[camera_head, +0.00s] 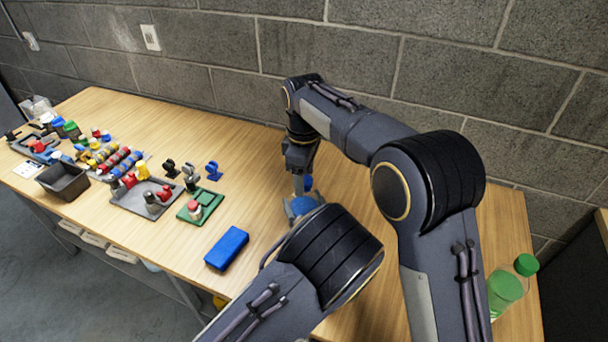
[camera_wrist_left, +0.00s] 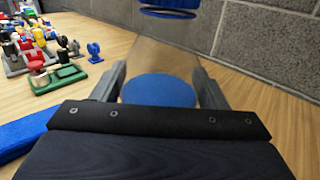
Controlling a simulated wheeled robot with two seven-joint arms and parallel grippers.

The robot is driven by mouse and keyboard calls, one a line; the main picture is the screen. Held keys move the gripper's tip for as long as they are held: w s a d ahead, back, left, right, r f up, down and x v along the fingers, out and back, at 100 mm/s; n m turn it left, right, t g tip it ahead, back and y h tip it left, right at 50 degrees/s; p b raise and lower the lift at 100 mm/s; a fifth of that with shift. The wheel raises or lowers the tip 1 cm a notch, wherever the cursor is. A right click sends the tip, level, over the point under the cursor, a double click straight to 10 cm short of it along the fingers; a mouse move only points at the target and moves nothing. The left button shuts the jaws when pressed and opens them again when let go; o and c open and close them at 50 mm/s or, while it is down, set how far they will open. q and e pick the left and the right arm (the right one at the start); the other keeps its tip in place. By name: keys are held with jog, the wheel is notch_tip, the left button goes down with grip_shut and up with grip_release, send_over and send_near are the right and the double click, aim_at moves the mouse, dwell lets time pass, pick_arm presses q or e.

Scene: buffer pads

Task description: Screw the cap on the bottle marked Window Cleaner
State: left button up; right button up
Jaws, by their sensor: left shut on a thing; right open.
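A clear bottle with blue liquid stands between the fingers of my left gripper (camera_wrist_left: 160,88), which is shut on it; the liquid (camera_wrist_left: 160,92) shows in the left wrist view. A blue cap-like piece (camera_wrist_left: 168,13) is at the bottle's top, cut off by the frame edge; whether it is seated cannot be told. My right gripper (camera_head: 299,176) is open, pointing down above the bottle. No label is readable.
A green bottle (camera_head: 503,288) with a green cap (camera_head: 526,265) stands at right, partly behind my right arm. A blue block (camera_head: 227,248) lies left of my left arm. Trays with small parts (camera_head: 147,196) and a black bin (camera_head: 63,181) fill the table's left. A block wall stands behind.

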jog(key=shift+r, duration=2.2)
jog(key=shift+c, duration=0.3)
jog(key=shift+a+r+n, duration=0.1)
jog(key=shift+r+n, duration=1.5)
jog(key=shift+r, duration=0.1)
jog(key=shift+f, duration=0.1)
jog(key=shift+f, duration=3.9)
